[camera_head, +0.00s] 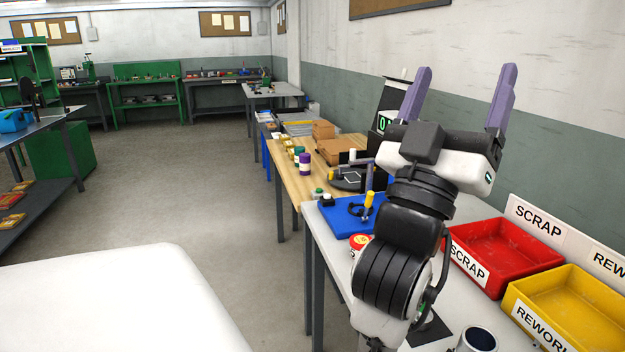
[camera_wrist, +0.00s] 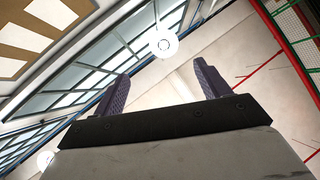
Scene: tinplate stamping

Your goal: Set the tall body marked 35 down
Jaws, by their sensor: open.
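My gripper (camera_head: 461,92) is raised above the bench with its two purple fingers pointing up and spread apart. Nothing is between them. The wrist view also shows my gripper (camera_wrist: 161,82) open and empty, facing the ceiling and windows. I cannot make out a mark 35 on any body. An open metal cylinder (camera_head: 479,339) stands at the bottom edge of the head view, partly cut off, below and right of my gripper; no number is legible on it. A purple can (camera_head: 305,164) stands farther back on the wooden table.
A red SCRAP bin (camera_head: 505,258) and a yellow REWORK bin (camera_head: 575,312) stand at the right. A blue fixture (camera_head: 340,218) with a yellow-handled part sits left of my arm. A red-and-white round tin (camera_head: 360,242) lies near the bench's left edge. The floor at left is open.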

